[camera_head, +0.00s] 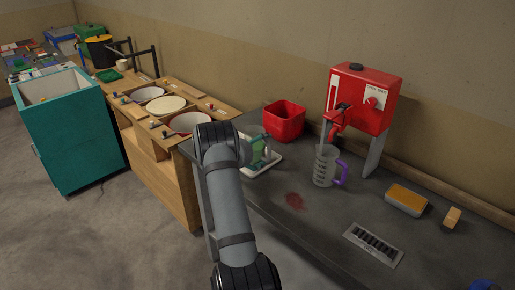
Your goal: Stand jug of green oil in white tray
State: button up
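A jug with green in it and a green handle (259,148) shows just right of my arm, at the left end of the dark bench. It looks upright. A white tray (264,168) shows directly below it; I cannot tell whether the jug rests on the tray or is held slightly above it. My arm covers the left side of both. My gripper is hidden behind my arm, close to the jug, so its fingers and any hold do not show.
A clear jug with a purple handle (325,166) stands under the red dispenser (361,98). A red bin (284,121) is behind the tray. A red stain (295,201), a drain grate (373,244) and an orange-topped sponge or block (406,199) lie on the bench (320,225).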

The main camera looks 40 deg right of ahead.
jog(key=shift+o, duration=0.5)
jog(key=shift+r, duration=0.25)
jog(key=b+v, duration=0.1)
jog(key=v, duration=1.1)
jog(key=shift+f, duration=0.1)
